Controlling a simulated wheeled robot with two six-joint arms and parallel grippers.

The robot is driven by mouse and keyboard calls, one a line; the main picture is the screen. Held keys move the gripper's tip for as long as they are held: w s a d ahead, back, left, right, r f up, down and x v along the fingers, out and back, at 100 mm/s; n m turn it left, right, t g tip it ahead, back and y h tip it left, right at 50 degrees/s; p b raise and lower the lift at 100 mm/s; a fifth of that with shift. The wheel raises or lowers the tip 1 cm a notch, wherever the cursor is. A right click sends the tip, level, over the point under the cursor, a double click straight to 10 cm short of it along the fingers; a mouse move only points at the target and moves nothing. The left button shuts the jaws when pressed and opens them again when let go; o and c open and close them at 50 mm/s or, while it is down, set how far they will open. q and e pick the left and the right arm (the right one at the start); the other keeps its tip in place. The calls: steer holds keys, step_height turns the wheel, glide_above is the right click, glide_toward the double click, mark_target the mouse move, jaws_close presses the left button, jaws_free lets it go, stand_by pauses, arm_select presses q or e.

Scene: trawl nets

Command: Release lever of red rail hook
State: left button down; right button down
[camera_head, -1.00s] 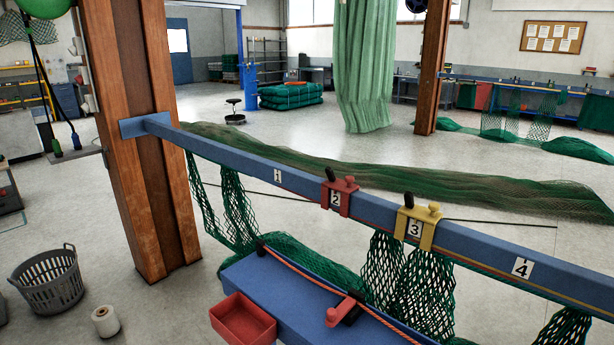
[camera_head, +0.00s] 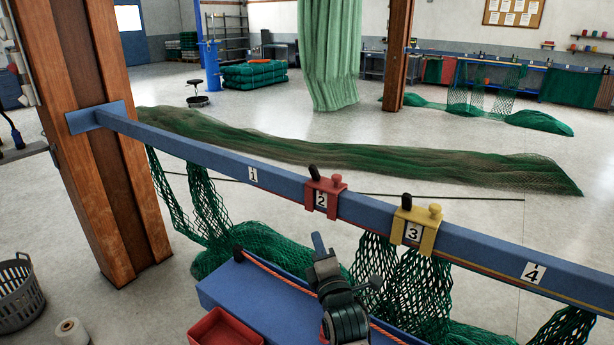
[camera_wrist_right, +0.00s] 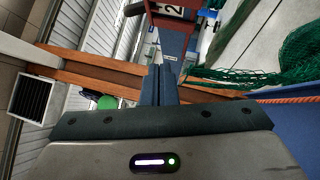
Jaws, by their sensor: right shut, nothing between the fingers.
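The red rail hook (camera_head: 325,198) sits over the blue rail (camera_head: 270,182) at the white plate marked 2. It has an upright black lever (camera_head: 312,171) at its left and a red knob at its right. In the right wrist view the red hook (camera_wrist_right: 188,32) shows at the top, partly cut off, with a dark lever end beside it. My right gripper (camera_head: 318,243) is shut and empty. It points up from below, in front of the rail and apart from the hook. Its closed fingers (camera_wrist_right: 159,82) show in the wrist view. My left gripper is out of view.
A yellow hook (camera_head: 415,232) sits on the rail at plate 3. Green netting (camera_head: 420,285) hangs below the rail. A blue bench (camera_head: 235,285) with an orange rope and a red tray (camera_head: 222,328) stands below. A wooden post (camera_head: 115,150) holds the rail's left end.

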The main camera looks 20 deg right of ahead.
step_height(320, 180, up, 3)
steer(key=w+n+t, duration=0.1)
steer(key=w, duration=0.1)
glide_toward(309, 170)
steer(key=w+a, duration=0.3)
steer(key=shift+w+d+r+h+p, duration=0.15)
steer(key=shift+w+d+r+p, duration=0.15)
steer(key=shift+w+d+p, duration=0.2)
steer(key=shift+w+d+r+h+p, duration=0.15)
steer(key=shift+w+d+r+p, duration=0.1)
steer(key=shift+w+d+p, duration=0.25)
steer(key=shift+w+d+r, duration=0.25)
steer(key=shift+w+d, duration=0.1)
steer(key=shift+d, duration=0.2)
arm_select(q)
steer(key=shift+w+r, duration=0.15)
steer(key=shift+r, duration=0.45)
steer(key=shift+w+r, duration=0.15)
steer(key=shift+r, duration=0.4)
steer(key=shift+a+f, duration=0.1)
arm_select(e)
steer(key=shift+w+a, duration=0.1)
steer(key=shift+w, duration=0.05)
